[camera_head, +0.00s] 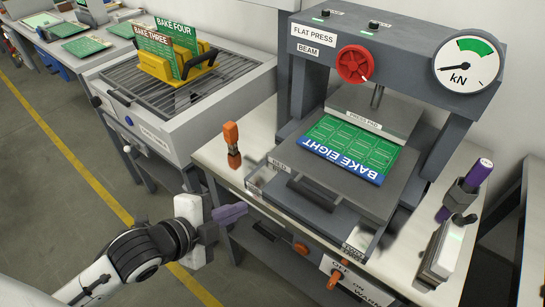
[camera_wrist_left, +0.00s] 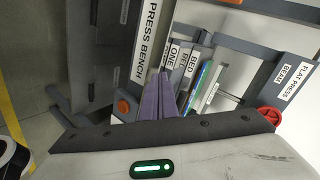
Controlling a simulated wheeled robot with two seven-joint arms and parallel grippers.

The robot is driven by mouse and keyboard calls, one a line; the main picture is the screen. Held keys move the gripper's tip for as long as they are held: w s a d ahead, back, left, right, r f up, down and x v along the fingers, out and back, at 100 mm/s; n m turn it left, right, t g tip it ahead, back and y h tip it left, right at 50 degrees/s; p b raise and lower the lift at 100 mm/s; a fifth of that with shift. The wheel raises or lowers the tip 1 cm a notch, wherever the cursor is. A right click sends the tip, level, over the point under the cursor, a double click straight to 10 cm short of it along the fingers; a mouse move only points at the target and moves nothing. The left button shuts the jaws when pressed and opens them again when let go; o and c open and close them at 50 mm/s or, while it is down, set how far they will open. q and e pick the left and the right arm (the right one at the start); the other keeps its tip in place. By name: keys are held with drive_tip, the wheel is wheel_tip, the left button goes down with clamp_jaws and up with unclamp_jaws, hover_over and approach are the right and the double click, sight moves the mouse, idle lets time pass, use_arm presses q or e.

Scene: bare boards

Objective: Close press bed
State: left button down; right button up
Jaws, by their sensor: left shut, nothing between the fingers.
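The flat press stands on the bench at the right of the head view, with its frame (camera_head: 299,90) around a grey press pad (camera_head: 372,113). The grey press bed (camera_head: 378,195) sticks out in front of the pad, with a dark handle (camera_head: 312,193) at its front. A green board marked BAKE EIGHT (camera_head: 350,146) lies on the bed, its far edge close to the pad. My left gripper (camera_head: 232,213) is shut and empty, with its purple fingers left of the handle and apart from it. The fingers (camera_wrist_left: 165,98) also show in the left wrist view, pointing toward the BED label (camera_wrist_left: 190,66).
A rack (camera_head: 185,80) with boards BAKE THREE and BAKE FOUR stands at the back left. An orange-handled tool (camera_head: 232,145) stands left of the bed. A purple-topped tool (camera_head: 478,174) is at the right. A red knob (camera_head: 354,63) and a gauge (camera_head: 467,63) are on the beam.

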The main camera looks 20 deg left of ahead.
use_arm(q)
wheel_tip(320, 180, up, 6)
drive_tip(key=w+f+m, duration=0.1)
drive_tip(key=m, duration=0.3)
approach(280, 165)
drive_tip(key=f, duration=0.3)
drive_tip(key=shift+w+d+m, duration=0.2)
drive_tip(key=shift+w+m, duration=0.1)
drive_tip(key=shift+w, duration=0.05)
drive_tip(key=w, duration=0.1)
drive_tip(key=w+d, duration=0.1)
drive_tip(key=w, duration=0.1)
drive_tip(key=shift+w+d, duration=0.2)
drive_tip(key=shift+w, duration=0.3)
use_arm(e)
drive_tip(key=shift+d+r, duration=0.1)
drive_tip(key=shift+d, duration=0.15)
drive_tip(key=shift+s, duration=0.15)
